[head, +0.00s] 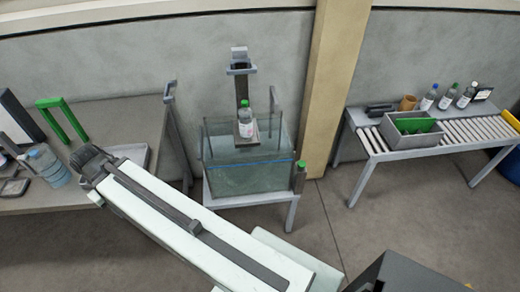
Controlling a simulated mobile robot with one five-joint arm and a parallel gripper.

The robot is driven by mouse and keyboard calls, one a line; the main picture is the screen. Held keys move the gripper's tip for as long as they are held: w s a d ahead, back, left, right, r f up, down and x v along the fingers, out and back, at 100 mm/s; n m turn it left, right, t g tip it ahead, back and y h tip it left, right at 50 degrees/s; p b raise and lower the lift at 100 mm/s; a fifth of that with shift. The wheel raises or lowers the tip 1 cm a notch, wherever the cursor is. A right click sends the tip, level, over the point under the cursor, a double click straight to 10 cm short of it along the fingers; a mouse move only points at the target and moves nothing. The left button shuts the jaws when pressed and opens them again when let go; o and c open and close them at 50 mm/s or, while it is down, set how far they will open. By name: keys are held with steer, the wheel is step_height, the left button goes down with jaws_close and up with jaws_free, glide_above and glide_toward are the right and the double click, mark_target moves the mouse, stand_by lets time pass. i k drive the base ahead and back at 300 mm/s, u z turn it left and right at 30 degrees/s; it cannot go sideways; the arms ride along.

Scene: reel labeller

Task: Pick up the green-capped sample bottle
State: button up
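A clear sample bottle (246,124) with a green cap and white label stands upright on a small grey platform (246,139). The platform is at the upper part of a glass tank (221,176), in front of a grey upright with a bracket. Another bottle with a green cap (446,98) stands on the roller bench at the right, between two other bottles. My gripper (88,163) is at the far end of my pale arm, over the left bench, well left of the tank and apart from both bottles. Its fingers are too unclear to tell open from shut.
The tank stands on a grey stand (235,201) with a green-topped post (300,177) at its right corner. The left bench (108,114) holds a green frame (62,119) and a blue-tinted container (46,166). A grey bin (412,139) with green contents sits on the roller bench (470,132). Floor between is clear.

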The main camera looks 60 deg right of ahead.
mark_target(245, 120)
steer(key=u, duration=1.85)
steer(key=i, duration=1.25)
steer(key=z, duration=2.45)
steer(key=i, duration=0.1)
steer(key=z, duration=2)
steer(key=i, duration=1)
steer(key=u, duration=0.1)
